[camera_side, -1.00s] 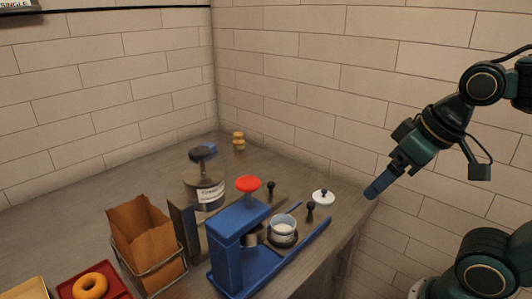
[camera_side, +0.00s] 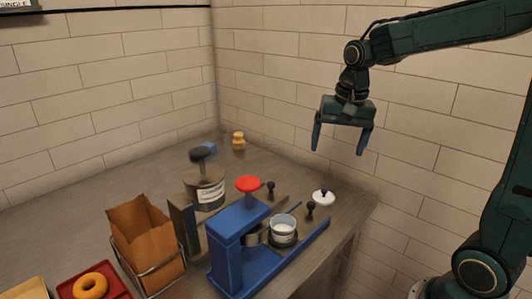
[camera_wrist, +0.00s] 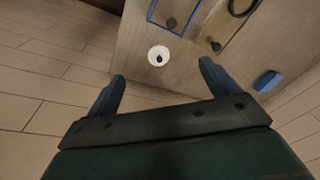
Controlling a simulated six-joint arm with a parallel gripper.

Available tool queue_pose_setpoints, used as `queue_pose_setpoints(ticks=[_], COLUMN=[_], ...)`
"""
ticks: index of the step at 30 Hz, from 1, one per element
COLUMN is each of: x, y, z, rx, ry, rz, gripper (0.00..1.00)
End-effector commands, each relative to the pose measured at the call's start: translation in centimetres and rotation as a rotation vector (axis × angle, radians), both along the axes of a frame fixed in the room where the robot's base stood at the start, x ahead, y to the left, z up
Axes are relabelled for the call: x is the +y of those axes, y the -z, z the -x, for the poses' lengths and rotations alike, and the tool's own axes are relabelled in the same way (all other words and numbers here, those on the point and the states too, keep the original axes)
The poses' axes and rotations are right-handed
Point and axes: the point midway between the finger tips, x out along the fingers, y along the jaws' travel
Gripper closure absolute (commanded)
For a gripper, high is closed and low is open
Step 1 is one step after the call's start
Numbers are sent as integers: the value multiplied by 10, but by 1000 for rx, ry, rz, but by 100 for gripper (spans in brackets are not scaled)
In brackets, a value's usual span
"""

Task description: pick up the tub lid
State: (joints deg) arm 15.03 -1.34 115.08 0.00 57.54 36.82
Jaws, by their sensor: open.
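The tub lid (camera_side: 323,198) is a small white disc with a dark knob, lying on the counter near its right edge. It also shows in the wrist view (camera_wrist: 158,55), ahead of my fingertips and roughly between them across the picture. My gripper (camera_side: 338,152) is open and empty, fingers pointing down, well above the counter and apart from the lid. In the wrist view both blue fingers (camera_wrist: 161,70) are spread wide with nothing between them. A white tub (camera_side: 284,228) sits at the blue press, left of the lid.
The blue press (camera_side: 228,258) with its red knob (camera_side: 248,184) stands left of the lid. A dark knob (camera_side: 310,211) stands close beside the lid. A labelled canister (camera_side: 207,190), a paper bag (camera_side: 143,238) and a bagel (camera_side: 90,286) are farther left. The counter's right edge is near.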

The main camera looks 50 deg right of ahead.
Motion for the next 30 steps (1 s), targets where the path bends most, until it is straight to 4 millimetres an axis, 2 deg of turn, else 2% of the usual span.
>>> queue_pose_setpoints(ticks=[6, 13, 19, 26, 30], x=[-33, -58, -66, -66, -66], y=[27, 51, 59, 62, 72], z=[-31, -50, -56, -56, -55], rx=[72, 124, 137, 139, 140], ry=[201, 356, 404, 405, 404], rz=[-38, -63, -69, -69, -69], gripper=[13, 13, 13, 13, 13])
